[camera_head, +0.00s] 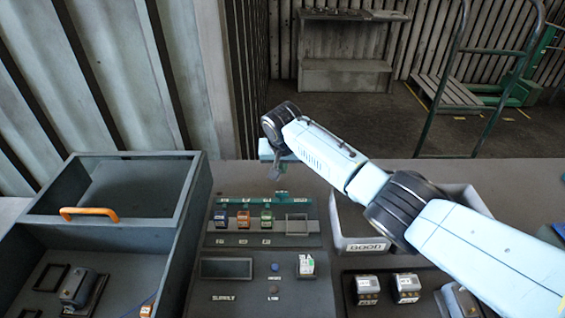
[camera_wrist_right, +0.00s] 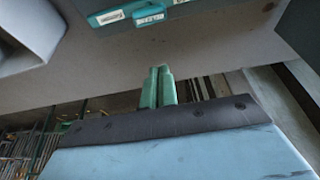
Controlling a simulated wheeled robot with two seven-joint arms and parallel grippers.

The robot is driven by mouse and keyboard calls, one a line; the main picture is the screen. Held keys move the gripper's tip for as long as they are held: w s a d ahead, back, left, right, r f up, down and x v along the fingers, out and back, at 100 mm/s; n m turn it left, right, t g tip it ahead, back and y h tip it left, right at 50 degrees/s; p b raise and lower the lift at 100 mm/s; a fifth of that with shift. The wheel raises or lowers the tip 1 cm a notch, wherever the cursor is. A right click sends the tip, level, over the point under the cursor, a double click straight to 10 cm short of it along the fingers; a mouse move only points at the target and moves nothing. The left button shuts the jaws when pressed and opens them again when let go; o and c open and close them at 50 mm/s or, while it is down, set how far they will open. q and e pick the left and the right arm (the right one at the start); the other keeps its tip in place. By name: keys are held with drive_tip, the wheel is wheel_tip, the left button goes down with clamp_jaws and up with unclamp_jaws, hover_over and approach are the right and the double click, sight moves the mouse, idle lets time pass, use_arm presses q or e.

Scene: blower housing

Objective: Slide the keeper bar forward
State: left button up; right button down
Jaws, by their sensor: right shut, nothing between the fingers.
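The console panel (camera_head: 230,240) has a row of slots holding a blue module (camera_head: 221,218), an orange module (camera_head: 244,218) and a green module (camera_head: 266,217), with an empty slot (camera_head: 296,224) at the right. A narrow green bar (camera_head: 281,196), which looks like the keeper bar, lies along the back of this row. My right gripper (camera_head: 279,176) points down just behind the row, partly hidden by its own wrist. In the right wrist view its green fingers (camera_wrist_right: 158,88) are together and empty, apart from the teal labelled parts (camera_wrist_right: 135,14) at the top. My left gripper is not in view.
A grey bin (camera_head: 190,215) with an orange handle (camera_head: 89,213) stands at the left. A pale tray (camera_head: 364,244) sits right of the panel, partly under my right arm. Several grey-and-white modules (camera_head: 406,287) stand in a dark holder at the front right.

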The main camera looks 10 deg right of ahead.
sight(264, 200)
drive_tip(key=b+x, duration=0.1)
drive_tip(key=x, duration=0.3)
drive_tip(key=shift+f, duration=0.15)
drive_tip(key=shift+s, duration=0.25)
drive_tip(key=shift+s+a+p, duration=0.15)
drive_tip(key=shift+s+p, duration=0.5)
drive_tip(key=shift+p, duration=0.05)
drive_tip(key=shift+s+a+p, duration=0.25)
drive_tip(key=shift+s+p, duration=0.3)
drive_tip(key=shift+s, duration=0.55)
